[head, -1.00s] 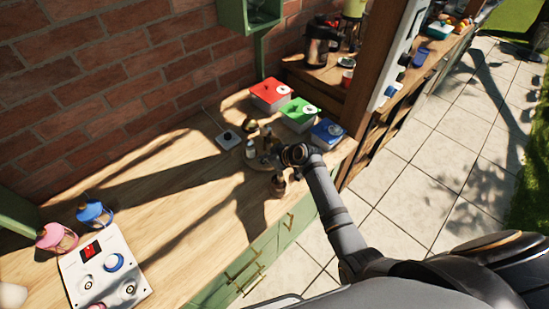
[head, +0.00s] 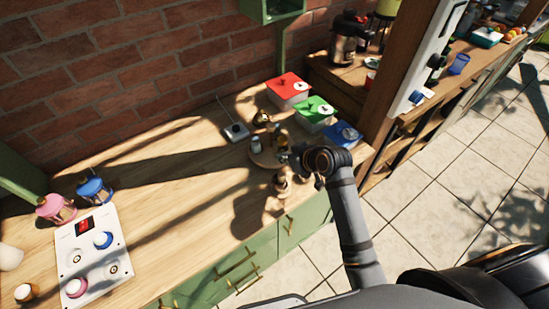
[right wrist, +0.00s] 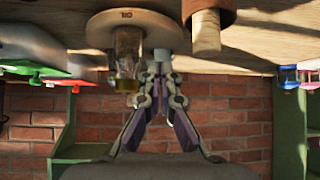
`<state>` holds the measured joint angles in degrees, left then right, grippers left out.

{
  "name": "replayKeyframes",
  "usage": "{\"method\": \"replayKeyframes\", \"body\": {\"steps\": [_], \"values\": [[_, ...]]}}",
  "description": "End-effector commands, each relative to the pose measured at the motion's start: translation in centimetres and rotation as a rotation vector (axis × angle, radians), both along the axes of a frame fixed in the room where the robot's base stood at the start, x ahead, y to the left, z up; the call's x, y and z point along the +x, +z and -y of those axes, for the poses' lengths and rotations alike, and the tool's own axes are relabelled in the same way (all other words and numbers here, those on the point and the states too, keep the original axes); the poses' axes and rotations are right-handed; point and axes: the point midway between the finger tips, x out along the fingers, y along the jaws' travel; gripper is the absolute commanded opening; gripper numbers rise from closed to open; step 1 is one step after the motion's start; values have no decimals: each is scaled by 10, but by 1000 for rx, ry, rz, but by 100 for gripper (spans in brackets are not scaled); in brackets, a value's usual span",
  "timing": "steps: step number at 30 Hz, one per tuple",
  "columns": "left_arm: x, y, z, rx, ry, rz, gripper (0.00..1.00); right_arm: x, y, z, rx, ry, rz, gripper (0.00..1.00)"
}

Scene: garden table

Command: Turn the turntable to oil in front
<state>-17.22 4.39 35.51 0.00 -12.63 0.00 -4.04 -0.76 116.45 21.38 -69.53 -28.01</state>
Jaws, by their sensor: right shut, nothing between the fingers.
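The round wooden turntable (head: 256,157) stands on the worktop near its right end, with several small bottles and jars on it. In the right wrist view, the turntable (right wrist: 150,22) appears upside down at the top, with small dark lettering on its rim. A glass bottle with amber contents (right wrist: 128,60) stands on it beside my fingers. My right gripper (head: 284,160) is at the turntable's right side; its shut, empty fingers (right wrist: 158,65) reach close to the disc. I cannot tell whether they touch it. The arm hides part of the turntable. My left gripper is out of view.
A brown wooden item (head: 280,185) stands by the front edge. Red (head: 288,92), green (head: 314,112) and blue (head: 343,134) lidded boxes stand behind and right. A white control panel (head: 92,255) is farther left, with clear worktop between.

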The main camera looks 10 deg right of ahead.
Motion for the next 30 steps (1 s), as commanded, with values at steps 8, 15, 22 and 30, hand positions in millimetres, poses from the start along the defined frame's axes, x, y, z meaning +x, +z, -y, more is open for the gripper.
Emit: {"method": "replayKeyframes", "body": {"steps": [8, 15, 22, 30], "values": [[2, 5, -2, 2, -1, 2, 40, 13, -10, -7, 2, -4, -2, 0], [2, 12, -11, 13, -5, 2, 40, 43, -42, -24, 0, -3, -3, 0], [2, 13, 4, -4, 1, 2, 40, 62, -61, -34, 0, -2, -1, 0], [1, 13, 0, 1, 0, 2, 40, 66, -66, -35, -1, -3, 1, 0]]}}
